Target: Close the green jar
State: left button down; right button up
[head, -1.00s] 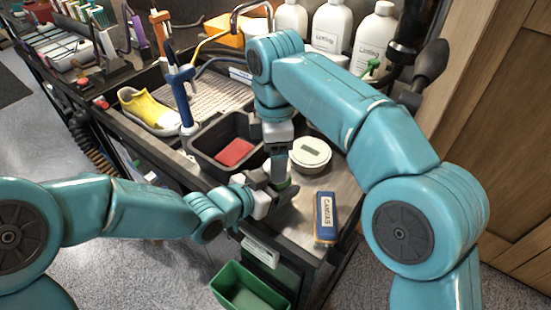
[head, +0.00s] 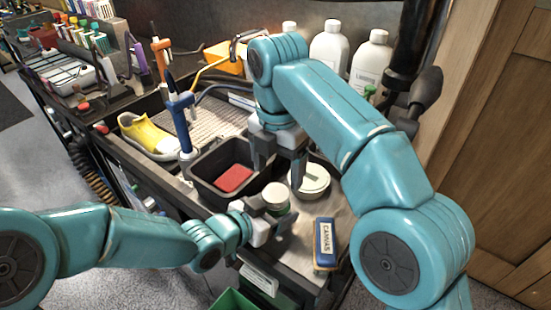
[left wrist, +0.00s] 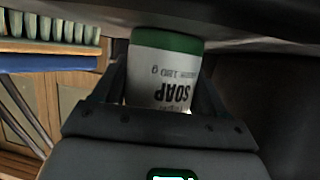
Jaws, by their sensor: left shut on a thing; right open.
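The green jar (head: 277,197) is a small round jar with a pale top and a green band. It also shows in the left wrist view (left wrist: 163,75), with upside-down "SOAP" lettering on its pale side. My left gripper (head: 278,214) is shut around the jar at the front of the worktop. Whether the jar touches the worktop is unclear. I cannot tell if the pale top is a lid. My right gripper (head: 281,175) is open, fingers pointing down, just above and behind the jar, with nothing seen between them.
A round white container (head: 312,178) stands close behind and right of the jar. A "CANVAS" brush (head: 324,244) lies to the right. A black tray (head: 212,184) with a red block (head: 233,178) is to the left. White bottles (head: 329,50) stand behind.

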aim_at(276, 193)
jog(key=n, duration=0.1)
jog(key=r+n, duration=0.1)
jog(key=n, duration=0.1)
jog(key=shift+w+r+n, duration=0.1)
jog(key=shift+r+n, duration=0.15)
jog(key=shift+n, duration=0.35)
jog(key=shift+w+a+r, duration=0.1)
jog(key=shift+a+r, duration=0.05)
jog(key=shift+a, duration=0.1)
jog(key=shift+f, duration=0.2)
jog(key=shift+f, duration=3.9)
